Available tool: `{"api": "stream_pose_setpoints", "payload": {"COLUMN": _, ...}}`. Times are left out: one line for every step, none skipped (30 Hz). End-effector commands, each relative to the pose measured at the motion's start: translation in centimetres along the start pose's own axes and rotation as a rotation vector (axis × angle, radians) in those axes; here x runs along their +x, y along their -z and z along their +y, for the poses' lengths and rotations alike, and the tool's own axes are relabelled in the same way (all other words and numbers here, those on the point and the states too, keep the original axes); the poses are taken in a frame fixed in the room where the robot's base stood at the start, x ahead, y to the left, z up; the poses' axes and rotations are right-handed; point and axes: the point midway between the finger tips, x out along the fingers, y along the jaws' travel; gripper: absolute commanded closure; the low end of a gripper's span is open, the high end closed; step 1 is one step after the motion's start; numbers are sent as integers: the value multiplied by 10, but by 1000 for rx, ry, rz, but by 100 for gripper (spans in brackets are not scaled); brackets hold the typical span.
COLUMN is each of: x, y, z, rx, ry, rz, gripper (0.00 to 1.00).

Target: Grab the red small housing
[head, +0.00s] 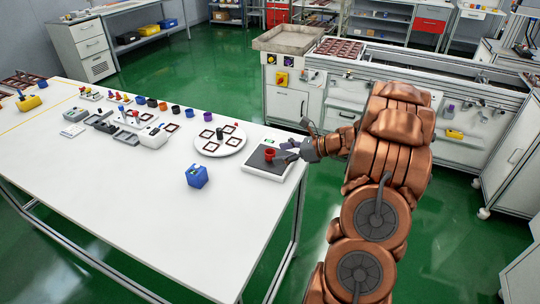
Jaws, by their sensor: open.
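A small red housing (269,154) stands upright on the dark top of a white scale-like device (262,174) near the right end of the white table. My gripper (291,150) is open, just right of the red housing, with its fingers pointing left toward it. It reaches over the right edge of the device. A small gap seems to lie between the fingertips and the housing; whether they touch is too small to tell.
A blue box (197,176) sits left of the device. A round white plate (220,147) with several dark square frames lies behind it. Several small coloured parts and grey trays (154,136) line the table's far side. The front of the white table (130,190) is clear.

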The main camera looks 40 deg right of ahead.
Motion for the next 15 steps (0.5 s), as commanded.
{"api": "stream_pose_setpoints", "payload": {"x": -5, "y": 7, "z": -9, "rx": 28, "ry": 22, "rz": -11, "gripper": 30}}
{"api": "stream_pose_setpoints", "payload": {"x": -8, "y": 9, "z": -13, "rx": 40, "ry": 33, "rz": -17, "gripper": 30}}
{"api": "stream_pose_setpoints", "payload": {"x": -10, "y": 11, "z": -18, "rx": 53, "ry": 46, "rz": -24, "gripper": 30}}
{"api": "stream_pose_setpoints", "payload": {"x": -12, "y": 13, "z": -21, "rx": 61, "ry": 53, "rz": -28, "gripper": 30}}
{"api": "stream_pose_setpoints", "payload": {"x": -13, "y": 14, "z": -23, "rx": 68, "ry": 59, "rz": -31, "gripper": 30}}
{"api": "stream_pose_setpoints", "payload": {"x": -14, "y": 15, "z": -25, "rx": 74, "ry": 65, "rz": -34, "gripper": 30}}
{"api": "stream_pose_setpoints", "payload": {"x": -13, "y": 15, "z": -27, "rx": 77, "ry": 68, "rz": -35, "gripper": 30}}
{"api": "stream_pose_setpoints", "payload": {"x": -12, "y": 15, "z": -28, "rx": 79, "ry": 70, "rz": -37, "gripper": 30}}
{"api": "stream_pose_setpoints", "payload": {"x": -10, "y": 15, "z": -28, "rx": 80, "ry": 70, "rz": -38, "gripper": 30}}
{"api": "stream_pose_setpoints", "payload": {"x": -7, "y": 14, "z": -28, "rx": 80, "ry": 70, "rz": -38, "gripper": 30}}
{"api": "stream_pose_setpoints", "payload": {"x": -4, "y": 14, "z": -28, "rx": 80, "ry": 69, "rz": -38, "gripper": 30}}
{"api": "stream_pose_setpoints", "payload": {"x": 1, "y": 14, "z": -29, "rx": 80, "ry": 69, "rz": -38, "gripper": 30}}
{"api": "stream_pose_setpoints", "payload": {"x": 4, "y": 14, "z": -29, "rx": 80, "ry": 68, "rz": -38, "gripper": 30}}
{"api": "stream_pose_setpoints", "payload": {"x": 6, "y": 14, "z": -29, "rx": 81, "ry": 68, "rz": -37, "gripper": 30}}
{"api": "stream_pose_setpoints", "payload": {"x": 9, "y": 14, "z": -29, "rx": 81, "ry": 68, "rz": -38, "gripper": 30}}
